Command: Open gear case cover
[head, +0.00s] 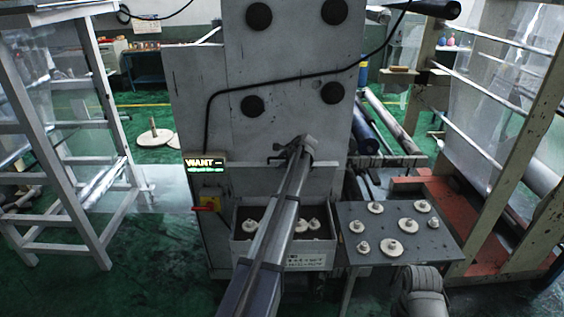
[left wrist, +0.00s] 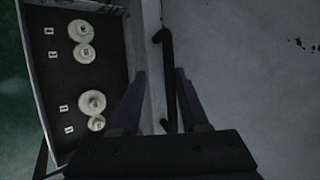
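The gear case is a tall grey metal cabinet (head: 190,95) in the middle of the head view, with several round black knobs on its upper part. Its grey front panel also fills the right of the left wrist view (left wrist: 260,80). A dark bar handle (left wrist: 168,75) stands on that panel; in the head view the gripper partly covers it. My left gripper (head: 303,146) reaches up to the panel at the handle. In the left wrist view its two fingers (left wrist: 160,74) are apart, with the handle showing between them; contact cannot be told.
An open grey box (head: 305,262) with several pale gears stands below the panel. A small dark table (head: 385,255) with more gears is to its right. A panel reading "WIANT" (head: 204,163) and a red switch (head: 205,203) are at left.

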